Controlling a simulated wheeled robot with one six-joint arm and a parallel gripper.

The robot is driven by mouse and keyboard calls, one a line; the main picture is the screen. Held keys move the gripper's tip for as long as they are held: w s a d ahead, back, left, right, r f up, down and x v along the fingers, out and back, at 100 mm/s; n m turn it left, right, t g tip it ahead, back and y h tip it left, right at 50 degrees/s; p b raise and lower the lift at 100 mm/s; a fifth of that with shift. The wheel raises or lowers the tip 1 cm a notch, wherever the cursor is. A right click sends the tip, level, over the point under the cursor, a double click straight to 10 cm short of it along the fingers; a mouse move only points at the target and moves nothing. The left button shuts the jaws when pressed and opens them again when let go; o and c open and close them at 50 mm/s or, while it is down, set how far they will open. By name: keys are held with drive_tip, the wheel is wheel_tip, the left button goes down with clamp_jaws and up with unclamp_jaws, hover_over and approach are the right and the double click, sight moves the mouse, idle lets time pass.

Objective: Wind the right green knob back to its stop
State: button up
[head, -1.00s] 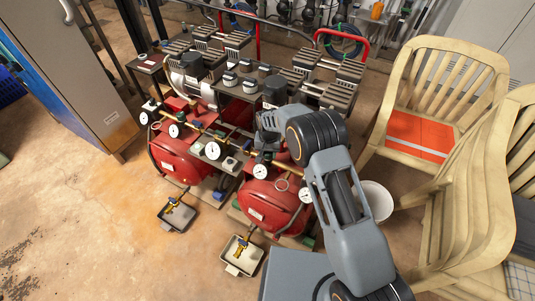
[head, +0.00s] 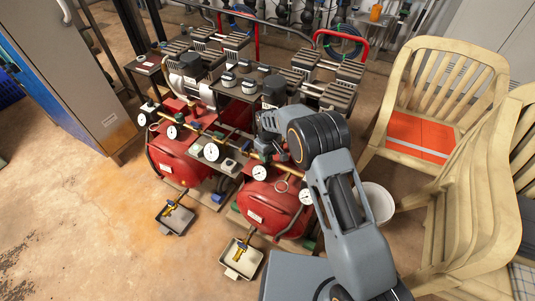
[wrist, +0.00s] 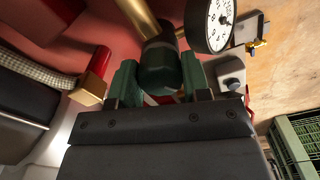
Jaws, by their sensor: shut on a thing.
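A dark green knob (wrist: 158,68) sits at the end of a brass pipe (wrist: 138,14) in the wrist view. My gripper (wrist: 160,84) is shut on it, with one green-padded finger against each side. In the head view my gripper (head: 264,132) reaches down to the brass line over the right red tank (head: 268,208). There my wrist hides the held knob. The knob's turn angle and its stop cannot be read.
A white dial gauge (wrist: 208,24) is close beside the knob. Another gauge (head: 212,152) sits farther left on the line. Pump blocks (head: 338,97) stand behind. A tan chair (head: 440,90) and white bucket (head: 376,203) are to the right. Open floor lies at the front left.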

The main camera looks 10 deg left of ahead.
drive_tip(key=shift+n, duration=0.8)
drive_tip(key=shift+w, duration=0.1)
drive_tip(key=o, duration=0.9)
wheel_tip(320, 180, up, 14)
drive_tip(key=shift+f+p, duration=0.1)
drive_tip(key=shift+p, duration=0.8)
